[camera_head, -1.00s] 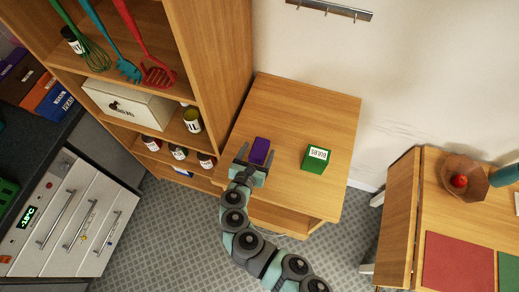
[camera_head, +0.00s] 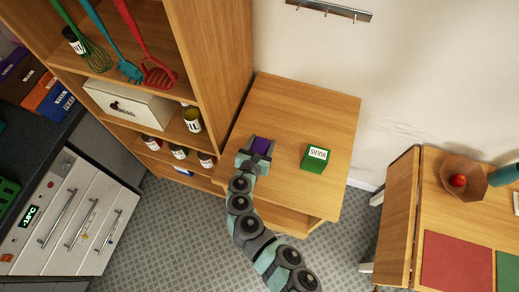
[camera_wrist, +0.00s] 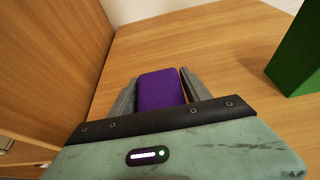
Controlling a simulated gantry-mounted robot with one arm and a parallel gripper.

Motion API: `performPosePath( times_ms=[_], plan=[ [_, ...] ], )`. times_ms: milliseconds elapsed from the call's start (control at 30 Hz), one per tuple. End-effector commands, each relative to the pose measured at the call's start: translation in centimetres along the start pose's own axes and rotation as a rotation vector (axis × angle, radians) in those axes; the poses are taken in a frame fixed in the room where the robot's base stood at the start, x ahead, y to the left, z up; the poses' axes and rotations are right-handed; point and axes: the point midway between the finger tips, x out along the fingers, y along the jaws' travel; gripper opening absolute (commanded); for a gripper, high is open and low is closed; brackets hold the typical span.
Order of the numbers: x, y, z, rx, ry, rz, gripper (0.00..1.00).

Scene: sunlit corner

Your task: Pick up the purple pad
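The purple pad (camera_head: 261,145) lies on the small wooden table (camera_head: 300,110), near its left side by the shelf. In the wrist view the purple pad (camera_wrist: 160,90) sits between the two grey fingers of my gripper (camera_wrist: 157,88). The fingers are apart, with a narrow gap showing at the pad's right side. The pad's near end is hidden behind the gripper body. In the head view my gripper (camera_head: 259,144) is at the pad with one finger on each side.
A green box (camera_head: 315,158) stands on the table to the right of the pad; it also shows in the wrist view (camera_wrist: 297,50). A tall wooden shelf (camera_head: 222,70) rises just left of the table. The table's back is clear.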

Motion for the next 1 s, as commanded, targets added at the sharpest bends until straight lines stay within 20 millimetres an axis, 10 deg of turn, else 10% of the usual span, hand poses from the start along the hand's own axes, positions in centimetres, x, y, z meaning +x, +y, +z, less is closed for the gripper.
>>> performPosePath(
  times_ms=[567,1000],
  plan=[
    [0.0,0.0,0.0,0.0,0.0,0.0,0.07],
    [-0.9,0.0,2.3,0.002,-0.005,0.002,0.07]
  ],
)
